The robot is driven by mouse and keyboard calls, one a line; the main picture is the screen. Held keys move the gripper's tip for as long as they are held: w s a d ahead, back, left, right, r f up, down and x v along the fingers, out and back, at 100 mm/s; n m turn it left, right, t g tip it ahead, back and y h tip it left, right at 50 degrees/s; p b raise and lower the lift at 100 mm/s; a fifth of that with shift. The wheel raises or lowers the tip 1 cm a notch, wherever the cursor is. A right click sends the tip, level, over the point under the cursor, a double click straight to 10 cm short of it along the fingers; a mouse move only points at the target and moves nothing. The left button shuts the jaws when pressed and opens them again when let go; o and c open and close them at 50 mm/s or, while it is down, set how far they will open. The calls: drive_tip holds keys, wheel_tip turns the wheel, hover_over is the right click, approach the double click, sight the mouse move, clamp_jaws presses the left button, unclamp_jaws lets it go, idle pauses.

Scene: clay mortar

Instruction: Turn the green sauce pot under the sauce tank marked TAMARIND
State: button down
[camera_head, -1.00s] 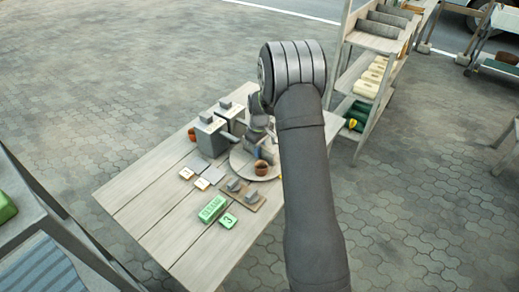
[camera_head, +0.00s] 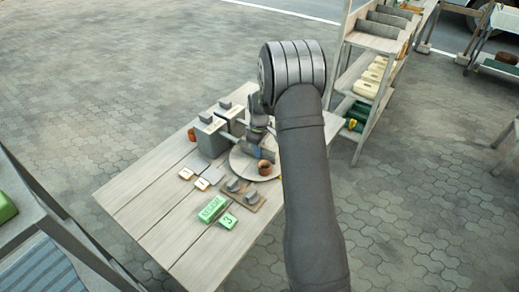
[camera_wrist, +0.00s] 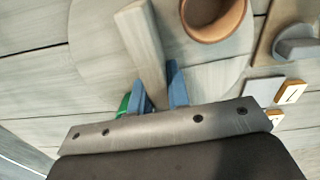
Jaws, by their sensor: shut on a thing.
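A round pale wooden turntable (camera_head: 241,165) stands on the table, with a brown pot (camera_head: 264,167) near its edge. The turntable (camera_wrist: 92,30) and a brown pot (camera_wrist: 213,18) also show in the wrist view. A pale wooden bar (camera_wrist: 142,40) rises from the turntable. My gripper (camera_wrist: 160,88) is shut on this bar with its blue fingers. A green thing (camera_wrist: 123,105), perhaps the green sauce pot, is mostly hidden by the left finger. Two grey sauce tanks (camera_head: 211,137) (camera_head: 231,115) stand behind the turntable. I cannot read their marks.
Another brown pot (camera_head: 191,134) stands beside the tanks. Small pale tiles (camera_head: 201,184), a wooden board (camera_head: 251,199) with grey knobs, a green lettered block (camera_head: 213,208) and a green block marked 3 (camera_head: 228,221) lie in front. A shelf rack (camera_head: 369,80) stands right of the table.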

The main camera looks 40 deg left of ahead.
drive_tip(key=c, duration=1.4)
unclamp_jaws()
drive_tip(key=shift+o, duration=0.2)
wheel_tip(320, 180, up, 18)
drive_tip(key=shift+f, duration=0.25)
wheel_tip(320, 180, down, 18)
drive_tip(key=shift+r, duration=0.25)
drive_tip(key=shift+r, duration=0.1)
